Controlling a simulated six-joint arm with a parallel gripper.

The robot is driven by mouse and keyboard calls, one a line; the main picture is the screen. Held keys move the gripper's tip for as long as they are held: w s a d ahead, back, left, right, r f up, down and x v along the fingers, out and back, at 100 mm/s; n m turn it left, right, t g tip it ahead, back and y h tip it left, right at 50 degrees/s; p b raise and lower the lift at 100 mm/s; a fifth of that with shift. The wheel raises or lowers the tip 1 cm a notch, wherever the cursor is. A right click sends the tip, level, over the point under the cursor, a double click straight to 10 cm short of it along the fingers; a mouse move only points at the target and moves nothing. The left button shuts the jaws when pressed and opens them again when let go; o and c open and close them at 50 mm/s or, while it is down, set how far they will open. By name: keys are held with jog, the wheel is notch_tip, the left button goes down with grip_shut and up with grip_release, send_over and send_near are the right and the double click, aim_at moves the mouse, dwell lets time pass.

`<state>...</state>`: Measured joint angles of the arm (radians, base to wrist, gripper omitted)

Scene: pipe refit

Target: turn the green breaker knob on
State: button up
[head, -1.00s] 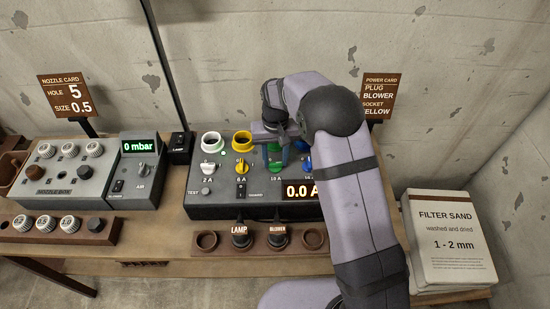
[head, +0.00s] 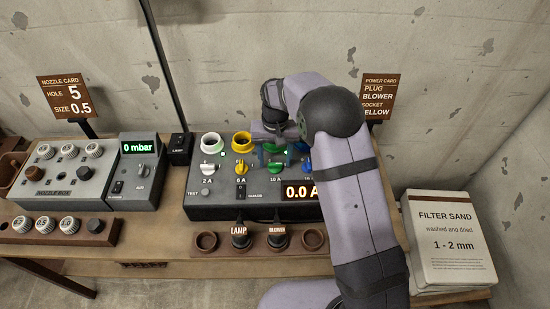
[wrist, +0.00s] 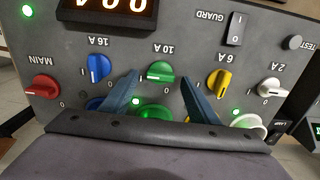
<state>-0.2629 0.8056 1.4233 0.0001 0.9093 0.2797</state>
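The green breaker knob (head: 277,168) is on the dark power box (head: 240,211), under the green socket, and carries the label 10 A. In the wrist view the green knob (wrist: 160,72) has its handle lying sideways, like the white knob (wrist: 274,88). The yellow knob (wrist: 219,82) and blue knob (wrist: 99,68) stand more upright. A green lamp (wrist: 136,100) is lit beside the green socket (wrist: 152,115). My gripper (wrist: 160,78) is open, its blue fingers either side of the green knob, with gaps visible. It also shows in the head view (head: 275,153).
Below the box is a wooden rack (head: 206,241) with LAMP and BLOWER plugs. The red main knob (wrist: 41,87) is beside the blue one. The display (head: 299,191) reads 0.0 A. A filter sand bag (head: 446,240) stands right; the nozzle box (head: 62,178) is left.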

aim_at(277, 164)
notch_tip(277, 164, up, 7)
jog(key=shift+f+b, duration=0.1)
jog(key=shift+b, duration=1.05)
jog(key=shift+r, duration=0.25)
jog(key=shift+s+d+r, duration=0.1)
jog(key=shift+s+d, duration=0.15)
jog(key=shift+d, duration=0.05)
jog(key=s+d+f, duration=0.1)
jog(key=s+d, duration=0.3)
jog(key=s, duration=0.4)
jog(key=s+d, duration=0.4)
jog(key=s, duration=0.5)
jog(key=s+d+f, duration=0.1)
jog(key=s+d, duration=0.3)
jog(key=s, duration=0.4)
jog(key=shift+s+d+f, duration=0.25)
jog(key=shift+s+f, duration=0.1)
jog(key=shift+s, duration=0.05)
